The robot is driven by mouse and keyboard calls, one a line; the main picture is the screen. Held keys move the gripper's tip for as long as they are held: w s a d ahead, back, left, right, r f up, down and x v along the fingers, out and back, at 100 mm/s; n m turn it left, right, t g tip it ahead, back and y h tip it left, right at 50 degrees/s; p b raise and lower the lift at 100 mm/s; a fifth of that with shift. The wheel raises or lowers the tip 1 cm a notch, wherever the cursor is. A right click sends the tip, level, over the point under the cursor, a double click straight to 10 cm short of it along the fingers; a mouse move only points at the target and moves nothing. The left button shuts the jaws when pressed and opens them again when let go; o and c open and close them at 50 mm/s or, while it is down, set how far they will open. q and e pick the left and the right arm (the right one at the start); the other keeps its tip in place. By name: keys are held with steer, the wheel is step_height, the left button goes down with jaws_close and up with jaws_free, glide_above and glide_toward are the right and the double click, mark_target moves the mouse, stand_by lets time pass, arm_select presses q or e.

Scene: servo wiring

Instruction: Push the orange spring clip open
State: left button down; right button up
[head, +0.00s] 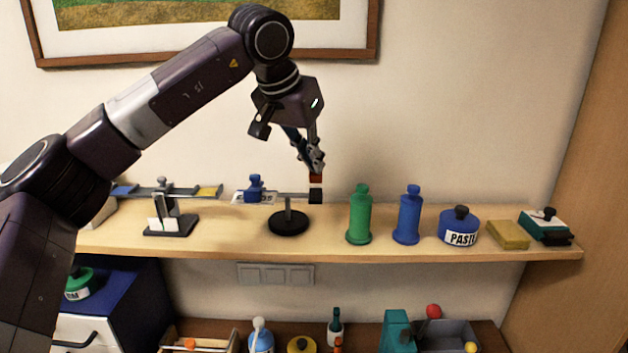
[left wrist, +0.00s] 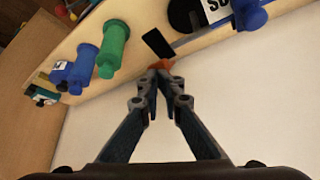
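The orange spring clip (head: 316,180) sits on top of a black block (head: 316,195) at the right end of a thin arm on a round black stand (head: 288,222). My left gripper (head: 317,167) points down right above the clip. In the left wrist view the fingertips (left wrist: 160,68) are together, at the small orange clip (left wrist: 163,62), with the black block (left wrist: 158,43) beyond. The fingers look shut with nothing clearly between them. I cannot tell whether they touch the clip. My right gripper is not in view.
A blue-knobbed piece (head: 255,188) is on the stand's left side. A balance-like stand (head: 170,225) is farther left. Right of the stand are a green bottle (head: 359,217), a blue bottle (head: 407,217) and a paste jar (head: 459,227). The shelf edge (head: 330,255) runs in front.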

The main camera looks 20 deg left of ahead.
mark_target(315, 176)
arm_select(q)
steer(key=shift+w+a+f+p, duration=0.15)
steer(key=shift+w+f+p, duration=0.1)
steer(key=shift+p, duration=0.5)
steer(key=shift+w+d+r+g, duration=0.1)
steer(key=shift+r+g, duration=0.05)
steer(key=shift+r, duration=0.25)
steer(key=shift+w+d+r+g, duration=0.1)
steer(key=shift+r+g, duration=0.05)
steer(key=shift+r, duration=0.25)
steer(key=shift+s+d+r, duration=0.15)
steer(key=shift+s+r, duration=0.15)
steer(key=shift+r, duration=0.35)
steer(key=shift+s+r, duration=0.45)
steer(key=shift+w+f, duration=0.15)
